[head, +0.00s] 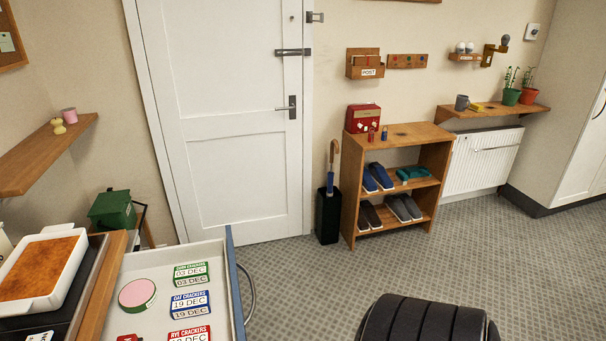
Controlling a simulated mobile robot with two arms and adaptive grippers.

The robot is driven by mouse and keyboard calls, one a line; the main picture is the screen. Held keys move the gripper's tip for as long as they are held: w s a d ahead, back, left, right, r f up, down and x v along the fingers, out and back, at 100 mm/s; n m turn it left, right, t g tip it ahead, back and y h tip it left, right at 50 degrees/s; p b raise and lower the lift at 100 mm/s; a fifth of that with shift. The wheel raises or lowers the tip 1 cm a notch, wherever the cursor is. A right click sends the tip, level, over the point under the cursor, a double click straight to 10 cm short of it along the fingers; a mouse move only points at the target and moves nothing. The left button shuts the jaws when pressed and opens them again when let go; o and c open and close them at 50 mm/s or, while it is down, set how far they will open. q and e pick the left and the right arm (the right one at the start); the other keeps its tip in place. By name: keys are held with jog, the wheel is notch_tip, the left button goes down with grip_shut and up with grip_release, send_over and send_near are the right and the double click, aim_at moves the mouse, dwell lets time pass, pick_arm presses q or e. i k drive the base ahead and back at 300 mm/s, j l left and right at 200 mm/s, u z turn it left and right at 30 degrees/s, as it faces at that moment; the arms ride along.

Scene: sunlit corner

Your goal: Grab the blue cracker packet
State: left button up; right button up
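The blue cracker packet (190,303), labelled oat crackers with the date 19 DEC, lies in an open pale drawer (133,262) at the lower left of the head view. It is in the middle of a column of three packets. A green cracker packet (191,272) dated 03 DEC lies behind it. A red rye cracker packet (190,334) lies in front, cut off by the bottom edge. Neither of my grippers is in view.
A round pink-topped tin (137,294) lies left of the packets. The drawer's blue front (236,285) rises on the right. A baking dish (40,268) stands on the counter at left. A black ribbed shape (430,320) is at bottom right.

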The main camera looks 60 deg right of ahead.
aim_at(184, 306)
jog(key=l+z, duration=0.5)
jog(key=i+l+z, duration=0.2)
jog(key=l+z, duration=0.25)
